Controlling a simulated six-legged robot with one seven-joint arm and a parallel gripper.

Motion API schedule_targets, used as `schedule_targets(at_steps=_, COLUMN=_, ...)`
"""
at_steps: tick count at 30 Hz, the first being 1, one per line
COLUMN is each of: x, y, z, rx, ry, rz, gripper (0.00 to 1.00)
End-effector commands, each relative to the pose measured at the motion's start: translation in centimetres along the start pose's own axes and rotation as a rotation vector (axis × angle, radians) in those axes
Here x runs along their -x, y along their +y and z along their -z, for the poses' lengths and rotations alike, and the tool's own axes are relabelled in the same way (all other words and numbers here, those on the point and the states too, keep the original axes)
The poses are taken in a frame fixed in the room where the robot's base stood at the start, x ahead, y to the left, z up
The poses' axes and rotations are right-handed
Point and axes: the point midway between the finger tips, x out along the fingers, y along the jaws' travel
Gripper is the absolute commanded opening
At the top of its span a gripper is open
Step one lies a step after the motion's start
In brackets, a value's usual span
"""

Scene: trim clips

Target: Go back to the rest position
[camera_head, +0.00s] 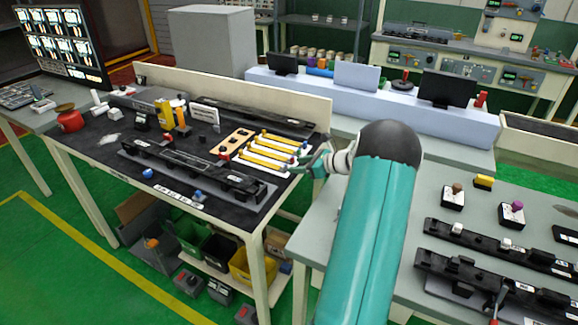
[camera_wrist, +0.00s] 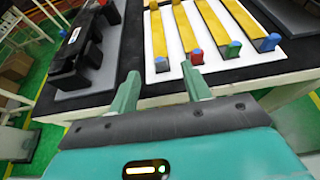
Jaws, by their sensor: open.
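My gripper (camera_wrist: 160,88) is open and empty in the wrist view, its two teal fingers apart near the front edge of the black-topped workbench (camera_wrist: 135,90). In the head view my gripper (camera_head: 312,163) is small and partly hidden beside my teal arm, at the bench's right edge. Yellow strips (camera_head: 268,152) with coloured end clips lie in a row on a white plate. In the wrist view the yellow strips (camera_wrist: 215,25) lie just beyond my fingers, with blue, red and green ends.
A long black trim part (camera_wrist: 88,50) lies left of the strips. A second table (camera_head: 455,205) with black fixtures stands at the right. Several bins (camera_head: 215,250) sit under the bench. Green floor (camera_head: 70,250) is clear at the lower left.

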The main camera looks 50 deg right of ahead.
Motion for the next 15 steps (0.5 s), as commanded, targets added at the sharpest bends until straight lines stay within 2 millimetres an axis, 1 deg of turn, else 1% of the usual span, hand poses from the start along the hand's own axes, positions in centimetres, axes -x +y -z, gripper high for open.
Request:
schedule_targets(at_steps=1, x=1.3, y=-0.1, z=-0.1, rx=0.0, ry=0.0, rz=0.002, gripper=0.48)
schedule_targets(at_steps=6, x=4.9, y=0.0, z=0.0, rx=0.0, ry=0.0, rz=0.002, gripper=0.48)
schedule_targets(at_steps=10, x=6.7, y=0.0, z=0.0, rx=0.0, ry=0.0, rz=0.0, gripper=0.48)
schedule_targets(at_steps=12, x=7.3, y=0.0, z=0.0, rx=0.0, ry=0.0, rz=0.0, gripper=0.48)
schedule_targets(at_steps=15, x=7.7, y=0.0, z=0.0, rx=0.0, ry=0.0, rz=-0.001, gripper=0.48)
